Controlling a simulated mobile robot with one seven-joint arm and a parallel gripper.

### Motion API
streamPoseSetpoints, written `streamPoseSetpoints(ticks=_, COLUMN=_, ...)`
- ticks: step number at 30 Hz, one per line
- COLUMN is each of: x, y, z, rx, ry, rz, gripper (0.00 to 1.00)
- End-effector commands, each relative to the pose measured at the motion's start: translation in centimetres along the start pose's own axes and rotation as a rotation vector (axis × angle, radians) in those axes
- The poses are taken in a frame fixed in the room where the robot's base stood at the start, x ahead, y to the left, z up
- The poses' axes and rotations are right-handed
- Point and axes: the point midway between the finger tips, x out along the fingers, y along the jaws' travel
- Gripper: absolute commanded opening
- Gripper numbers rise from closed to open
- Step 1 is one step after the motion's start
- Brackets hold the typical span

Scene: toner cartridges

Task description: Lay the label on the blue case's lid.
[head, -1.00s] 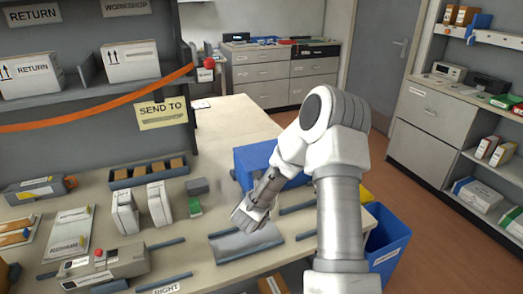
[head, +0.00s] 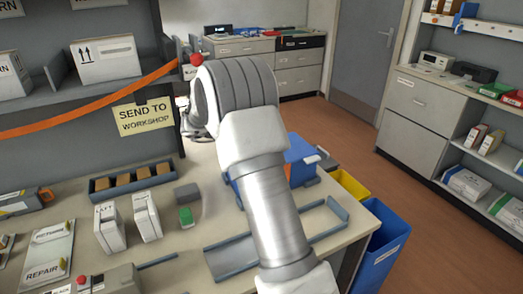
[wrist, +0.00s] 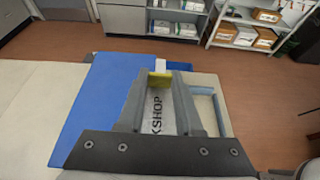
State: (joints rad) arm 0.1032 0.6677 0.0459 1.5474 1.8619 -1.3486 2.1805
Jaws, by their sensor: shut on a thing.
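The blue case (head: 300,160) stands on the table and is partly hidden behind my arm in the head view. In the wrist view its broad blue top (wrist: 90,100) spreads below and left of my gripper. My gripper (wrist: 160,76) is shut on the yellow tab of a white label (wrist: 157,112), on which the letters "KSHOP" can be read. The label lies between the fingers as seen from the wrist. Its height above the case is hard to judge. In the head view the gripper is hidden by my arm.
Two more labels, RETURN and REPAIR, lie on a board (head: 33,270) at the left. Upright white boxes (head: 107,230), a green-fronted block (head: 186,217) and a grey tray (head: 232,256) are on the table. Yellow (head: 349,184) and blue (head: 384,245) bins stand off its right edge.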

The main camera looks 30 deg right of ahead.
Motion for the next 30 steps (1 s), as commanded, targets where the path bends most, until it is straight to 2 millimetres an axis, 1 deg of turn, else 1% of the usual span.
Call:
streamPoseSetpoints(ticks=12, x=5.2, y=6.1, z=-2.6, rx=0.000, ry=0.000, rz=-0.002, gripper=0.00)
streamPoseSetpoints(ticks=18, x=7.0, y=8.5, z=-3.6, rx=0.001, ry=0.000, rz=0.000, gripper=0.00)
streamPoseSetpoints(ticks=22, x=7.7, y=9.2, z=-3.9, rx=0.000, ry=0.000, rz=0.000, gripper=0.00)
streamPoseSetpoints(ticks=26, x=7.9, y=9.4, z=-4.2, rx=-0.001, ry=0.000, rz=0.000, gripper=0.00)
streamPoseSetpoints(ticks=30, x=8.5, y=9.4, z=-5.7, rx=-0.005, ry=0.000, rz=0.000, gripper=0.00)
